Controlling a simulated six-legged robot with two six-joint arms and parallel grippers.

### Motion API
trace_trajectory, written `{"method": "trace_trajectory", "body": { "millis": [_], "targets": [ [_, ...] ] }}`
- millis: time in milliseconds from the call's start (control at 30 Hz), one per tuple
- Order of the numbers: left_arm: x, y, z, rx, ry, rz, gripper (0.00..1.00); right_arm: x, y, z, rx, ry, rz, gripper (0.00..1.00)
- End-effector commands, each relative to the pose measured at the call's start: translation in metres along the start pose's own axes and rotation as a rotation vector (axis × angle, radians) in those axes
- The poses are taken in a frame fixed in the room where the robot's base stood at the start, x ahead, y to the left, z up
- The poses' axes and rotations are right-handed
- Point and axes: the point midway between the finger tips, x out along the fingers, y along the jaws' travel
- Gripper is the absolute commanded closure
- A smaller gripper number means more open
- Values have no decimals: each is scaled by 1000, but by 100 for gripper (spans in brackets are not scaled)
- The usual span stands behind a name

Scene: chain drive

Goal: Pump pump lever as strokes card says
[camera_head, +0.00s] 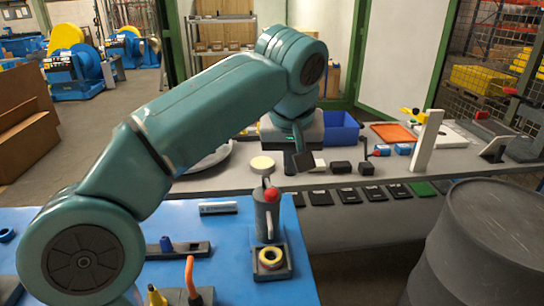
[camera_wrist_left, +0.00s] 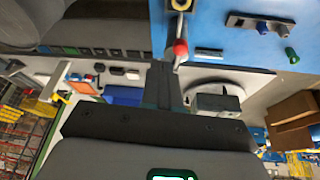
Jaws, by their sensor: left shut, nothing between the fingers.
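The pump (camera_head: 267,222) is a grey upright cylinder on a dark base at the right side of the blue table. Its lever ends in a red ball knob (camera_head: 272,195), which also shows in the left wrist view (camera_wrist_left: 180,50). A yellow ring (camera_head: 271,258) sits at the front of the pump's base. My left gripper (camera_head: 303,160) is beyond the knob in the head view, shut and empty. In the left wrist view its closed fingers (camera_wrist_left: 163,66) end close to the knob; I cannot tell if they touch. No strokes card can be read for certain. My right gripper is in neither view.
A pale labelled strip (camera_head: 218,208) lies left of the pump. A dark tray with a blue peg (camera_head: 166,244) and an orange hook (camera_head: 190,275) are nearer. A dark barrel (camera_head: 485,245) stands at right. A blue bin (camera_head: 340,130) is on the back bench.

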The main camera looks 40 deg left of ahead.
Motion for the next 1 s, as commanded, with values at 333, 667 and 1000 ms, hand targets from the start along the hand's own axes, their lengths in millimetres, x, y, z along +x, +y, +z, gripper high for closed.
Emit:
{"method": "trace_trajectory", "body": {
  "millis": [333,667,1000],
  "targets": [
    [-18,-31,-59,-141,-90,-85,100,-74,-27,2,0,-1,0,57],
    [-15,-37,-61,-153,-95,-96,100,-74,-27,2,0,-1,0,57],
    [12,-40,-57,-153,-97,-98,100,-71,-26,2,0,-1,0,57]
  ]
}}
